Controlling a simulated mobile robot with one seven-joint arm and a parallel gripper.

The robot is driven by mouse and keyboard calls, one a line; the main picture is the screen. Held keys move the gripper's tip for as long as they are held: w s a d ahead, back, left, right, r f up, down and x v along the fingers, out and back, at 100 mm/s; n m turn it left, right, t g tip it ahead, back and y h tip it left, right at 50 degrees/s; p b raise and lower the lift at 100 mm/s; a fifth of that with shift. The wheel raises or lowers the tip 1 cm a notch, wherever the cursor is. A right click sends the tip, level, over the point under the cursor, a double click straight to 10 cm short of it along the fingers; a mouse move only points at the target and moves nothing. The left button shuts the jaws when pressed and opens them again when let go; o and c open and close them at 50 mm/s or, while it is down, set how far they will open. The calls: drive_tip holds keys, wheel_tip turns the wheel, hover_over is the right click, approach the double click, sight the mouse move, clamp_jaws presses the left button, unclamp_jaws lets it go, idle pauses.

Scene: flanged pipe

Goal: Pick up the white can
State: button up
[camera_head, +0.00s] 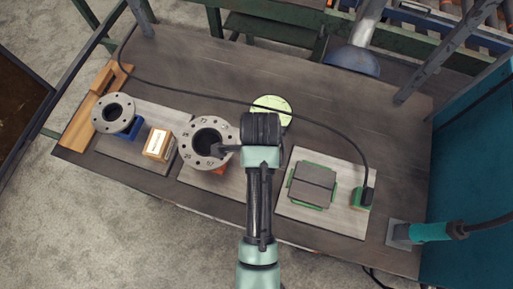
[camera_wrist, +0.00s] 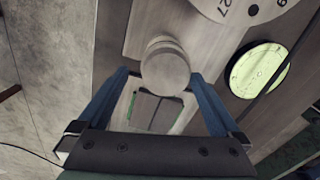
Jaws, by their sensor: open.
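The white can (camera_wrist: 165,72) shows in the wrist view as a pale, off-white cylinder with a round top. It lies in line with the gap between the two blue fingers of my gripper (camera_wrist: 159,74). The fingers are apart, and I cannot tell whether they touch the can or how far below them it is. In the head view my arm covers the place where the can stands, so the can is hidden there.
A large flanged pipe (camera_head: 206,143) stands left of my arm, with a smaller flange (camera_head: 113,113) and a small box (camera_head: 158,144) farther left. A pale green disc (camera_head: 271,107) lies behind. A grey block (camera_head: 312,184) sits on the right board.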

drive_tip(key=shift+w+a+f+p, duration=0.1)
drive_tip(key=shift+f+p, duration=0.1)
drive_tip(key=shift+f, duration=0.9)
drive_tip(key=shift+w+a+f+p, duration=0.1)
drive_tip(key=shift+w+f+p, duration=0.1)
drive_tip(key=shift+f, duration=0.85)
drive_tip(key=shift+w+a+f+p, duration=0.1)
drive_tip(key=shift+f+p, duration=0.1)
drive_tip(key=shift+f, duration=0.9)
clamp_jaws()
